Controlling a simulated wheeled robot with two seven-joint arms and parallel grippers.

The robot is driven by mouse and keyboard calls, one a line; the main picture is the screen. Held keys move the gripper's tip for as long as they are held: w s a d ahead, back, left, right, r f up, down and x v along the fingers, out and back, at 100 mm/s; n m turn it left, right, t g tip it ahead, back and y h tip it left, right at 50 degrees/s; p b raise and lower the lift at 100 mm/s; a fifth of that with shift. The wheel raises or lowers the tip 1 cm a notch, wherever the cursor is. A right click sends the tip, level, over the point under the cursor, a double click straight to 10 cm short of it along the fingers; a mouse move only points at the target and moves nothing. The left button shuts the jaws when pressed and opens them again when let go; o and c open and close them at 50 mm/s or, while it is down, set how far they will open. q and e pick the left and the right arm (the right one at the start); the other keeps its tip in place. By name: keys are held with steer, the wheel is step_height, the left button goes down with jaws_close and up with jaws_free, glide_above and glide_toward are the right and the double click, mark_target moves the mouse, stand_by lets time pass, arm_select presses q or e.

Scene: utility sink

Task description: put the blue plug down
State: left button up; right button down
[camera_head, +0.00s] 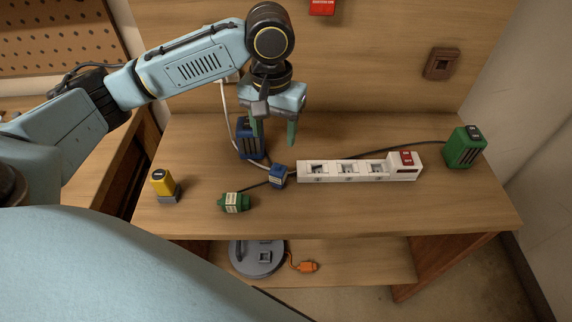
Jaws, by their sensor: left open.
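The blue plug (278,177) rests on the wooden bench top, just left of the white power strip (340,171). My left gripper (274,135) is open, pointing down above and behind the blue plug. Its green fingers are apart and nothing shows between them. A blue box-shaped adapter (246,143) stands behind the plug, partly hidden by the left finger. My right gripper is not in view.
A green plug (235,203) and a yellow block (162,184) lie at the front left. A green adapter (465,148) stands at the right. A grey reel (258,256) with an orange plug (307,266) lies on the lower shelf. The front right bench top is clear.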

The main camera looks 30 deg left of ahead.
mark_target(278, 168)
arm_select(q)
steer(key=f+b, duration=0.1)
steer(key=f, duration=0.6)
steer(key=shift+s+f, duration=0.1)
steer(key=shift+s, duration=0.1)
steer(key=shift+d+f+b, duration=0.1)
steer(key=shift+f+b, duration=0.3)
steer(key=shift+f, duration=0.35)
steer(key=f, duration=0.2)
steer(key=f+b, duration=0.1)
steer(key=f, duration=0.1)
steer(key=shift+w+d+f, duration=0.15)
steer(key=shift+w+d, duration=0.05)
steer(key=c, duration=1.2)
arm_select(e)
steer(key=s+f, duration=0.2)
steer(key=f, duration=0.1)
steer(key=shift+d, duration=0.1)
arm_select(q)
steer(key=shift+o, duration=0.2)
steer(key=shift+r, duration=0.2)
